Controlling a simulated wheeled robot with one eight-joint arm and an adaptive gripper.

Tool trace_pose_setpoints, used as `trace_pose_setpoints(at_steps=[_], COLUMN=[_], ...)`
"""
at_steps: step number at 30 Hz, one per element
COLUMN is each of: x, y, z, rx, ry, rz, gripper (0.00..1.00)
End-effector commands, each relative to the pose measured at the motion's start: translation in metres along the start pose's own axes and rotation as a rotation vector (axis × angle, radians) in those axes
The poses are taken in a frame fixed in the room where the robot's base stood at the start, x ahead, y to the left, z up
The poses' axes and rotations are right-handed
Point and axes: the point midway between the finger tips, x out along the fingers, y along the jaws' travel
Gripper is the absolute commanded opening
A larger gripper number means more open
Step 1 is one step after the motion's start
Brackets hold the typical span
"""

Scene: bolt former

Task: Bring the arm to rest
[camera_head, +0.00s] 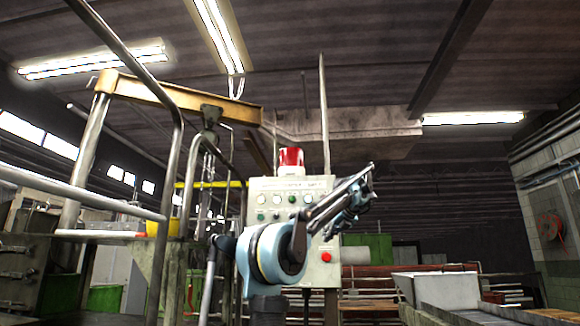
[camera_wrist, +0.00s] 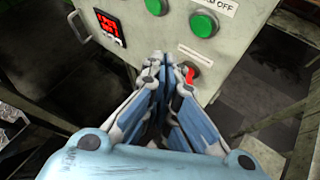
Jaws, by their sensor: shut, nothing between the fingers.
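My gripper (camera_wrist: 171,62) is shut and empty in the wrist view, with its blue and grey fingers together. In the head view my blue arm rises in front of the control box, and my gripper (camera_head: 366,172) points up and right at the box's right side. The grey control box (camera_head: 262,187) carries several round buttons and a red button (camera_head: 326,256) low on its front. In the wrist view the box face (camera_wrist: 160,42) lies beyond the fingertips, with green buttons (camera_wrist: 204,23), a red display (camera_wrist: 107,24) and a red switch (camera_wrist: 189,74). I cannot tell the gap from fingertips to box.
A red beacon (camera_head: 291,158) tops the box. Metal rails (camera_head: 172,165) and a yellow beam (camera_head: 180,97) stand at the left. A pale chute or bin (camera_head: 440,289) is at the lower right. Open space shows right of the gripper.

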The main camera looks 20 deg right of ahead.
Motion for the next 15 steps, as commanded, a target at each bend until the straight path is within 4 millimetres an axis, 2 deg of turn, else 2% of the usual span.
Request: trace_pose_setpoints(at_steps=[5, 15], x=[-0.0069, -0.0073], y=[0.0047, 0.0054], z=[-0.0052, -0.0056], rx=[0.000, 0.000], ry=[0.000, 0.000], rz=[-0.001, 0.000], gripper=[0.00, 0.00])
